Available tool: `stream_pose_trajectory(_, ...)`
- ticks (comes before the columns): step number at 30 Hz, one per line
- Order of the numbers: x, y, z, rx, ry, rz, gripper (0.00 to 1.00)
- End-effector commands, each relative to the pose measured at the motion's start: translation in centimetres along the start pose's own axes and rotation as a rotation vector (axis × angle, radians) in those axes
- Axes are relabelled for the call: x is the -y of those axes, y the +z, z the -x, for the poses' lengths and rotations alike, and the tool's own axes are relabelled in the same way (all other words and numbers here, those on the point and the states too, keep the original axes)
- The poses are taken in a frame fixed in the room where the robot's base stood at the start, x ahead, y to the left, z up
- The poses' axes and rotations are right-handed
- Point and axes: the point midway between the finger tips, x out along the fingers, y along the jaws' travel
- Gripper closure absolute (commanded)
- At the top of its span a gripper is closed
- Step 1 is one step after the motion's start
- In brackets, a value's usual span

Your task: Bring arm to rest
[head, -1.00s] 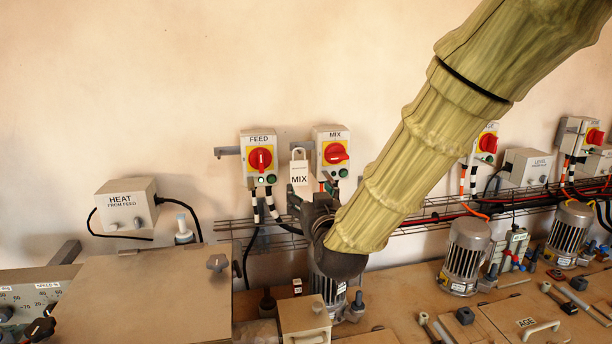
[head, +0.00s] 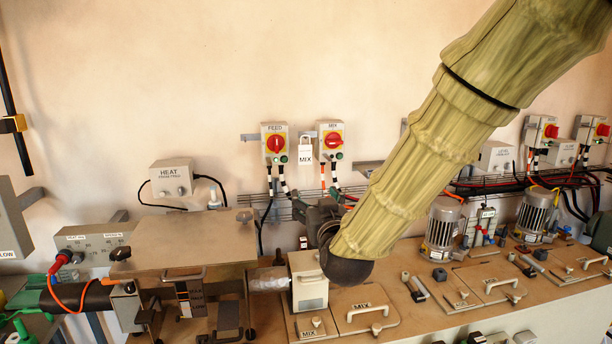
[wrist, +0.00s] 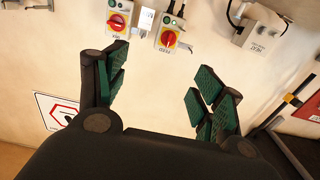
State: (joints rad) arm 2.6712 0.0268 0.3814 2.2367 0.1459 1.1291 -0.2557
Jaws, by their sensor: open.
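My arm in its yellow-green sleeve (head: 420,150) slants from the upper right down to a dark joint above the bench. My gripper shows in the wrist view (wrist: 160,85), with its two green-padded fingers spread wide and nothing between them. In the head view only dark parts beside the sleeve's lower end show, and the fingertips cannot be made out. Beyond the fingers in the wrist view are the MIX switch box (wrist: 119,18) and the FEED switch box (wrist: 169,36), upside down. They also show in the head view, FEED (head: 275,142) left of MIX (head: 330,139).
A white MIX padlock (head: 305,148) hangs between the switches. The HEAT box (head: 172,178) is on the wall to the left. The upper wall is clear.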

Motion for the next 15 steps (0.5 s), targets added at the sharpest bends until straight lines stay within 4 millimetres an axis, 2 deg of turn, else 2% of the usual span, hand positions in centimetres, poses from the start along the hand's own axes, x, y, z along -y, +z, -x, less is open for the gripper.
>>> stream_pose_trajectory(1,0.0,0.1,0.0,0.001,0.000,0.000,0.32)
stream_pose_trajectory(8,-0.9,4.3,0.2,0.069,0.004,-0.009,0.32)
stream_pose_trajectory(15,-1.9,9.8,0.9,0.161,0.008,-0.020,0.32)
